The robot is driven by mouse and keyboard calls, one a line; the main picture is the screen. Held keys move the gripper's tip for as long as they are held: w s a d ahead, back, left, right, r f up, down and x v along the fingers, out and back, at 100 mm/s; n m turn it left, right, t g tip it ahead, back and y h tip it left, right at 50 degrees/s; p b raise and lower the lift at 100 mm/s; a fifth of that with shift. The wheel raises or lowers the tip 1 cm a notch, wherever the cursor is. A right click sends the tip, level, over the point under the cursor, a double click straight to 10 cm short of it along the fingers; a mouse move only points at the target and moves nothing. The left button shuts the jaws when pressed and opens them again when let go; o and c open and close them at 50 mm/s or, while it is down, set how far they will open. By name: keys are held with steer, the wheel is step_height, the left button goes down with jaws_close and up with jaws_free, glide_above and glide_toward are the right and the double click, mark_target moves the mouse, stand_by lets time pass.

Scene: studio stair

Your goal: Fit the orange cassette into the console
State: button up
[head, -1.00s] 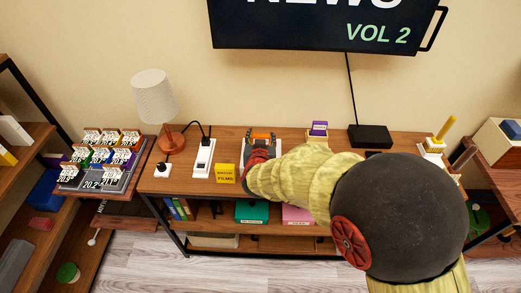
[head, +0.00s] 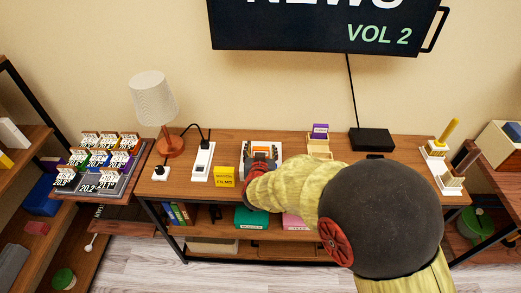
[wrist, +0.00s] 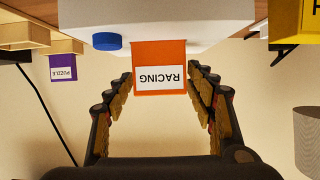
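The orange cassette (wrist: 160,53), labelled RACING, stands in the white console (wrist: 215,20). In the wrist view, which is upside down, its label faces me and part of it sticks out of the console. How deep it sits I cannot tell. In the head view the cassette (head: 262,149) is a small orange patch in the console (head: 247,147) on the table. My gripper (wrist: 157,80) is open, with one finger on each side of the cassette and a gap on both sides. In the head view my gripper (head: 259,168) is at the console's near side.
A blue button (wrist: 107,41) is on the console. A yellow FILMS box (head: 224,177) and a white power strip (head: 202,160) stand to its left. A purple cassette (head: 320,130) in a wooden holder stands to its right. A lamp (head: 153,98) is further left.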

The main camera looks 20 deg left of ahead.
steer(key=shift+o, duration=0.5)
steer(key=shift+s+r, duration=0.2)
steer(key=shift+r, duration=0.15)
steer(key=p+v, duration=0.4)
steer(key=v, duration=0.7)
steer(key=shift+s, duration=0.3)
steer(key=shift+d, duration=0.15)
